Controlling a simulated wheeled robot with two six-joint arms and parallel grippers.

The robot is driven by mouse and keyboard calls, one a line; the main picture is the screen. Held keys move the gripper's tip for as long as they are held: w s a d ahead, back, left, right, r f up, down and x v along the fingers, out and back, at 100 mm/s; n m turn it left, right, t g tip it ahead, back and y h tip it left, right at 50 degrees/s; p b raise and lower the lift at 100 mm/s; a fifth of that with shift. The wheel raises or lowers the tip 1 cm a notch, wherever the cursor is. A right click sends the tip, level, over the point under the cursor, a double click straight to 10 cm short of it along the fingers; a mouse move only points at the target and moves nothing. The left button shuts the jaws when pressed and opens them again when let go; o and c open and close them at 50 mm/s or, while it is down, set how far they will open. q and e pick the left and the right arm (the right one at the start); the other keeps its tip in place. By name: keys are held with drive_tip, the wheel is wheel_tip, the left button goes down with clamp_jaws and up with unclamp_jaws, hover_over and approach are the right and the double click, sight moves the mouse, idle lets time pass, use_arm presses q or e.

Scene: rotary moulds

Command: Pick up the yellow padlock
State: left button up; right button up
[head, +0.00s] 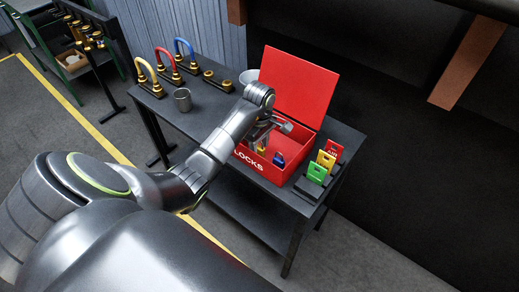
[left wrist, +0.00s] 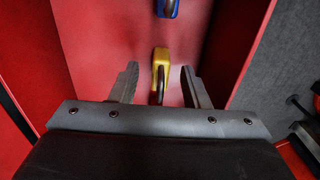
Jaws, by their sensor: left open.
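The yellow padlock (left wrist: 161,58) lies inside the red lock box (head: 252,160), with its dark shackle pointing toward my gripper in the left wrist view. My left gripper (left wrist: 160,82) is open, with one finger on each side of the padlock and a gap on both sides. In the head view the left gripper (head: 268,138) reaches down into the box and mostly hides the yellow padlock. A blue padlock (left wrist: 168,8) lies beyond the yellow one; it also shows in the head view (head: 279,159). My right gripper is not in view.
The box lid (head: 299,85) stands open at the back. Green, yellow and red tags (head: 326,160) stand in a holder at right. A metal cup (head: 183,100) and a row of coloured shackle-like loops (head: 165,63) are on the dark table's left part.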

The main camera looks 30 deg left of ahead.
use_arm(q)
drive_tip(key=shift+f, duration=0.15)
clamp_jaws()
idle(0.4)
